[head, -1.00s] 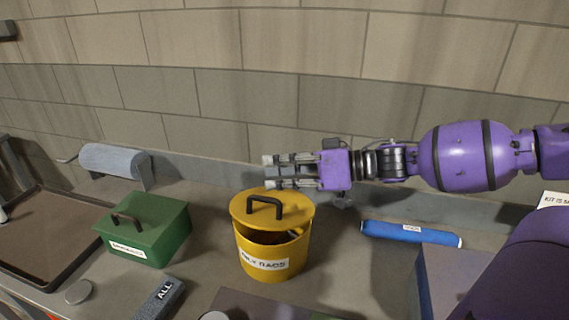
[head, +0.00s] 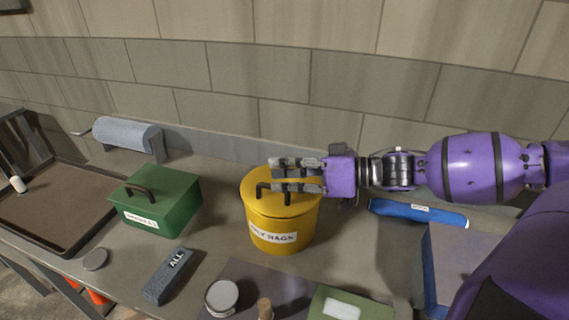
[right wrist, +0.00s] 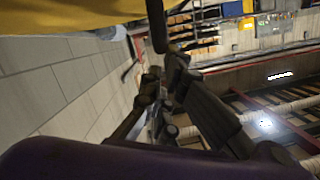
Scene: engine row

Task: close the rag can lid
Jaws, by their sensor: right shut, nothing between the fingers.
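The yellow rag can (head: 281,234) stands on the bench in the head view, with a label reading "oily rags" on its front. Its yellow lid (head: 253,188) lies down over the top, and no dark opening shows at the front. A black handle (head: 262,190) is on the lid. My right gripper (head: 272,174) is shut and empty, right over the lid and beside the handle; I cannot tell whether it touches. In the right wrist view the yellow lid (right wrist: 60,18) fills the top left, close to the fingers. My left gripper is not in view.
A green box (head: 160,205) stands left of the can, with a dark tray (head: 50,243) beyond it. A grey block (head: 167,275) and a round tin (head: 221,297) lie in front. The wall is close behind.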

